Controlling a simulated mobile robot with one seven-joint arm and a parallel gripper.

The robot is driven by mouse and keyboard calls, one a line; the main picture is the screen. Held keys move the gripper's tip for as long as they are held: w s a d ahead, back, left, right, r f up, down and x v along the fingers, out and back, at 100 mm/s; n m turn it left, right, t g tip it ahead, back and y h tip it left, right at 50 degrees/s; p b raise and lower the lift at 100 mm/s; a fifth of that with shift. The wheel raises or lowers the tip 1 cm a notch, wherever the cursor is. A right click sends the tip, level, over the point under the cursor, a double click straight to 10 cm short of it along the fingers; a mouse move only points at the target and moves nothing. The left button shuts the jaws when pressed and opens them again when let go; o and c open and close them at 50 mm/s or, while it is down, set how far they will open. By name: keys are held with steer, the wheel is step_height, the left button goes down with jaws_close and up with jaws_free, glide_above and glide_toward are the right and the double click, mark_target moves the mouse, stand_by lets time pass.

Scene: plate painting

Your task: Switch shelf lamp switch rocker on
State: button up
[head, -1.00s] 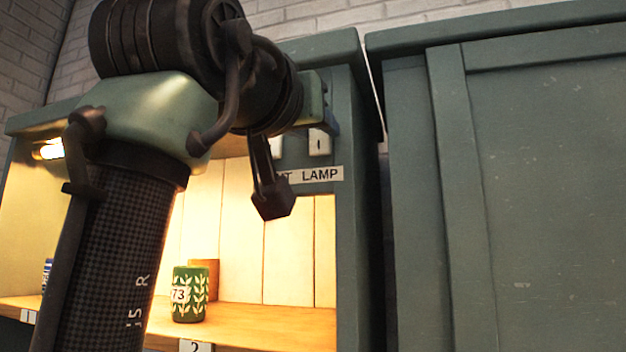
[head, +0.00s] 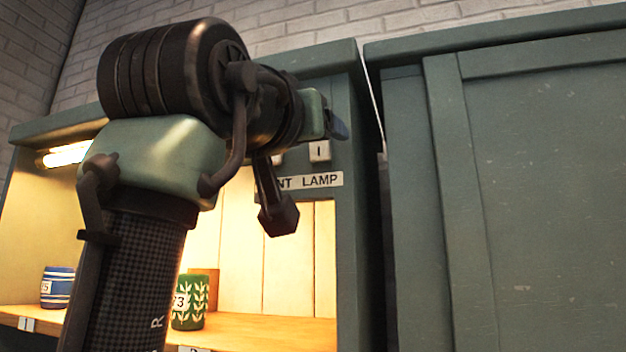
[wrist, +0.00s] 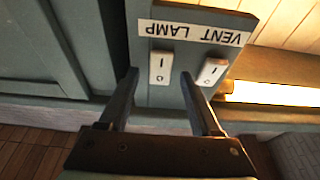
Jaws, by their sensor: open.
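The lamp switch rocker (head: 319,151) is a small white rocker with a mark on it, above the word LAMP on the green cabinet's label (head: 322,181). In the wrist view, which is upside down, it (wrist: 161,67) is the left rocker. A second white rocker (wrist: 211,72) sits by the word VENT; in the head view it (head: 277,155) is mostly hidden by my arm. My gripper (wrist: 160,73) is open and empty, its fingertips either side of the lamp rocker in the wrist view. Contact cannot be told. In the head view the fingers (head: 336,124) show above the rocker.
A lit tube lamp (head: 66,154) glows under the cabinet top. A green leaf-patterned cup (head: 190,303) and a blue striped cup (head: 56,288) stand on the wooden shelf (head: 260,328). A closed green cabinet (head: 550,190) stands close on the right.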

steer(key=b+v, duration=0.7)
steer(key=v, duration=0.6)
